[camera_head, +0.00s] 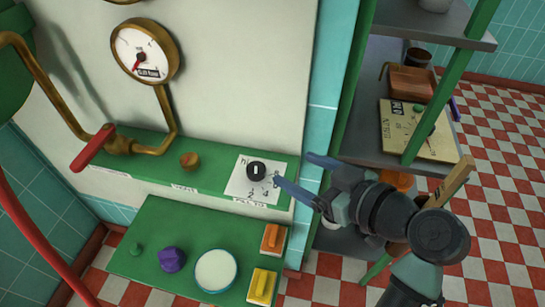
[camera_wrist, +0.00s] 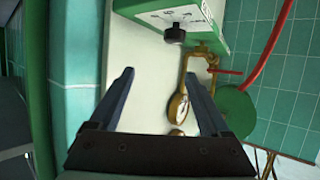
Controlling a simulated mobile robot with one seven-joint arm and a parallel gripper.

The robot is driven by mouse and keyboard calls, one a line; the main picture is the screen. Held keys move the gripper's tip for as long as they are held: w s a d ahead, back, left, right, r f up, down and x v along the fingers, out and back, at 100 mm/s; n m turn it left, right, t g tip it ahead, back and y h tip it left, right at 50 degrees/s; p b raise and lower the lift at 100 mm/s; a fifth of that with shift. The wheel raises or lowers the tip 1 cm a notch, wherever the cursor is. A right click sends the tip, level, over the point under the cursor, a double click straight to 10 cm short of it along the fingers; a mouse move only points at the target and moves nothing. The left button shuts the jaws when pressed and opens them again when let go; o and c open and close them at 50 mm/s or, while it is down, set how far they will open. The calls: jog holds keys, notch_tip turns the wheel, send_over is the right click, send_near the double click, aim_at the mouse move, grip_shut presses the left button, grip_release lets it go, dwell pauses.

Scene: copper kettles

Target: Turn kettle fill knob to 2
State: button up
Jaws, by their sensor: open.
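The black fill knob (camera_head: 256,171) sits on a white marked plate (camera_head: 241,187) at the right end of the green ledge. A short white mark on the knob stands about upright in the picture. The plate's figures are too small to read surely. My gripper (camera_head: 296,172) is open and empty, just right of the knob, one finger near the plate's right edge. In the wrist view, the knob (camera_wrist: 175,33) shows beyond and above the open fingertips (camera_wrist: 159,75), apart from them.
A brass gauge (camera_head: 146,52) hangs on the wall above a pipe with a red lever (camera_head: 93,147). A lower green panel (camera_head: 150,225) holds a purple knob, a white round button and two switches. A grey shelf unit (camera_head: 370,125) stands to the right, behind my arm.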

aim_at(257, 169)
jog(key=shift+n+g+y, duration=0.4)
jog(key=shift+y, duration=0.2)
jog(key=x, duration=0.4)
jog(key=s+f+x, duration=0.1)
jog(key=x, duration=0.3)
jog(key=f+p+x, duration=0.1)
jog(key=x, duration=0.3)
jog(key=shift+s+a+f, duration=0.1)
jog(key=shift+s+a, duration=0.1)
jog(key=shift+a, duration=0.15)
grip_shut()
